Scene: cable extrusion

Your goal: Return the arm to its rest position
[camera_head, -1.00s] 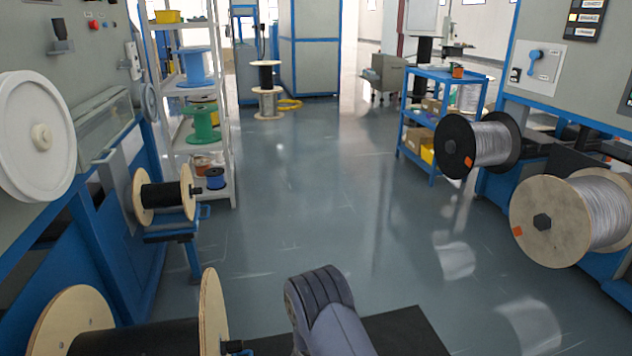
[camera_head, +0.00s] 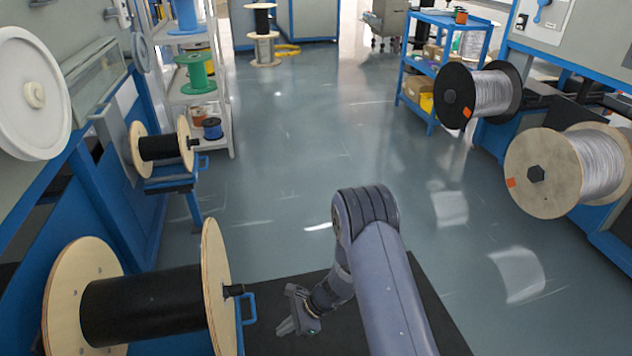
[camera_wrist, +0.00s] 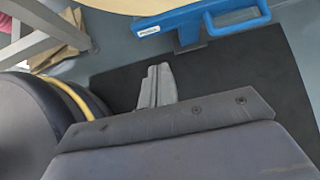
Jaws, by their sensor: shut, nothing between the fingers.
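My arm reaches up from the bottom of the head view and bends down at its elbow. My gripper (camera_head: 287,326) hangs low over the black mat (camera_head: 262,346), a little right of the large wooden-flanged spool. In the wrist view my gripper (camera_wrist: 157,72) has its two fingers together, with nothing between them. The black mat (camera_wrist: 225,75) lies behind the fingers in that view. The blue handle (camera_wrist: 238,17) shows past them, apart from the fingers.
A large wooden spool with a black core (camera_head: 150,305) stands close at left, and a smaller one (camera_head: 165,148) sits behind it. Wire reels (camera_head: 600,165) and (camera_head: 497,92) are at right. A blue cart (camera_head: 447,42) stands farther back. The floor (camera_head: 300,150) between is clear.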

